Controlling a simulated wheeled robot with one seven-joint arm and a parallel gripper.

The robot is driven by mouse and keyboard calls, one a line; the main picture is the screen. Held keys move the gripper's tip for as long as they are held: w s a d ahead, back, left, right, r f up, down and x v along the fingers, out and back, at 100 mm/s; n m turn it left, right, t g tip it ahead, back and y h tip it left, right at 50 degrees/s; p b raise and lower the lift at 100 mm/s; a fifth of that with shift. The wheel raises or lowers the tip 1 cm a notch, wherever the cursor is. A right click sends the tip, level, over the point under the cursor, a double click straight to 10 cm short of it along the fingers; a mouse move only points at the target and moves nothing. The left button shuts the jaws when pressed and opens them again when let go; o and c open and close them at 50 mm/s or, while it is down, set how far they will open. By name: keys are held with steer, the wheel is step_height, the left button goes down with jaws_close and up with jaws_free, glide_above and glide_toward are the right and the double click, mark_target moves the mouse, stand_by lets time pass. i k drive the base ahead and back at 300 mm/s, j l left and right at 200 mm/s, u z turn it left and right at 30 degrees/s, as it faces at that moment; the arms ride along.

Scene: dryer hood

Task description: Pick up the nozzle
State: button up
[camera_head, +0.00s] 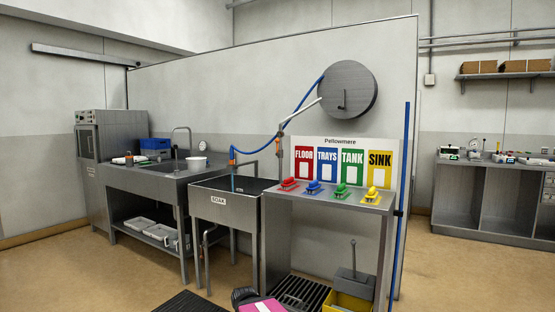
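A blue hose (262,148) runs down from a round grey reel (348,89) on the partition wall to above the soak sink (223,195).
A steel table (325,202) right of the soak sink carries red, blue, green and yellow brushes. A sink counter (150,178) stands left. A yellow bucket (346,301) and a black and pink object (262,305) are low in front. The floor at right is clear.

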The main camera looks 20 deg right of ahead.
mark_target(231, 150)
steer(key=i+j+z, duration=0.3)
steer(key=z, duration=0.15)
steer(key=i+j+z, duration=0.25)
steer(key=j+z, duration=0.25)
steer(key=i+j+z, duration=0.2)
steer(key=j+z, duration=0.25)
